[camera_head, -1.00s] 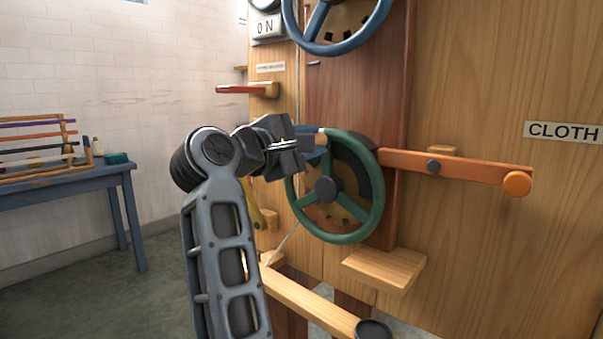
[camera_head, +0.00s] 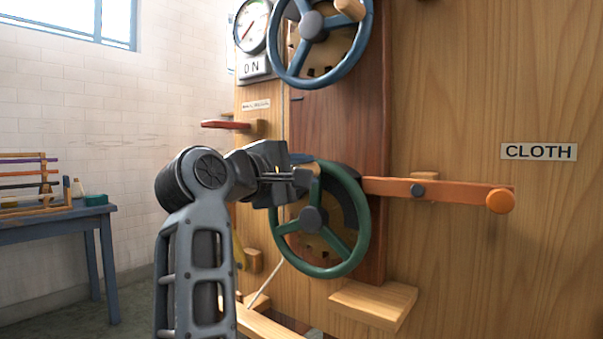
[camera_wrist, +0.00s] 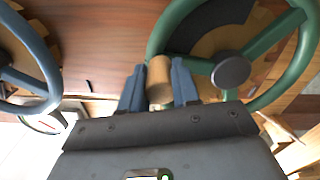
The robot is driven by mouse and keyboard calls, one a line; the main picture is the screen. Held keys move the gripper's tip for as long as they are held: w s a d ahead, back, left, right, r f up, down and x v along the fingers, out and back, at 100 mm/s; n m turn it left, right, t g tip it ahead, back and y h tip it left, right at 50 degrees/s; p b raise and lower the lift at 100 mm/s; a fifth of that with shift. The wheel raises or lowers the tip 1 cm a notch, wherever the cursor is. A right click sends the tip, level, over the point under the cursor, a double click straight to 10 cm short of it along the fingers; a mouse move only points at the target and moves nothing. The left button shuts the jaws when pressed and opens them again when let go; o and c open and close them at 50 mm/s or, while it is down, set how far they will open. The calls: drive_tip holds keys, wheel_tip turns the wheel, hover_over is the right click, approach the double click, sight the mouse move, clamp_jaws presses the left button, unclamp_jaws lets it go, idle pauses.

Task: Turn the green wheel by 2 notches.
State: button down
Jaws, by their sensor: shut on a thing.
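The green wheel (camera_head: 357,252) is upright on the wooden panel, with a dark hub and spokes. It also shows in the wrist view (camera_wrist: 303,55). Its pale wooden handle (camera_wrist: 158,80) stands out from the rim, between the two blue-grey fingers of my gripper (camera_wrist: 159,84). The fingers are shut on this handle. In the head view my gripper (camera_head: 306,176) is at the upper part of the wheel, and the fingers partly hide the handle. Dark notch marks sit on the plate behind the wheel, partly covered by rim and spokes.
A blue wheel (camera_head: 367,45) is above. An orange lever (camera_head: 455,190) juts out right of the green wheel. A wooden ledge (camera_head: 372,304) sits below it, and a red lever (camera_head: 225,125) is at upper left. A blue table (camera_head: 60,225) stands far left.

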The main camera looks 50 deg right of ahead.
drive_tip(key=c, duration=0.8)
unclamp_jaws()
drive_tip(key=shift+s+a+p, duration=0.1)
drive_tip(key=shift+a+p, duration=0.45)
drive_tip(key=shift+a, duration=3.35)
